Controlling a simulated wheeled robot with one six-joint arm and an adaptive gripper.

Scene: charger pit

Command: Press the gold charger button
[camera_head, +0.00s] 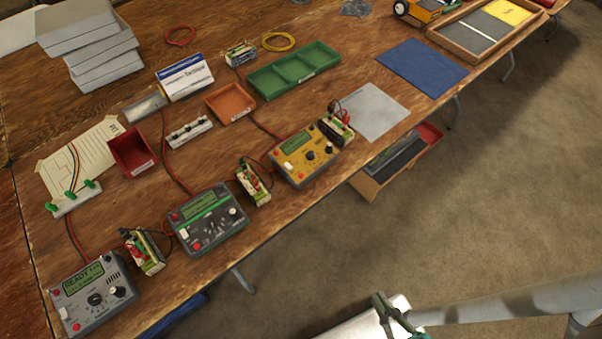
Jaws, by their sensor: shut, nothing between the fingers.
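The gold charger (296,150) sits on the wooden table near its front edge, right of the other two chargers. Its top has a green display, a black knob, a small white button (289,166) at the left and red round parts. I cannot tell for sure which small part is the charger button. My gripper (380,298) is shut and empty at the bottom right, off the table's front side, well apart from the gold charger. Nothing hides the charger's top.
A dark charger (208,220) and a grey charger (93,294) stand to the left. Battery packs (337,130) (254,184) flank the gold charger. Red cables and an orange tray (230,103) lie behind it. Open floor (480,200) lies at the right, with a box (395,160) below the table edge.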

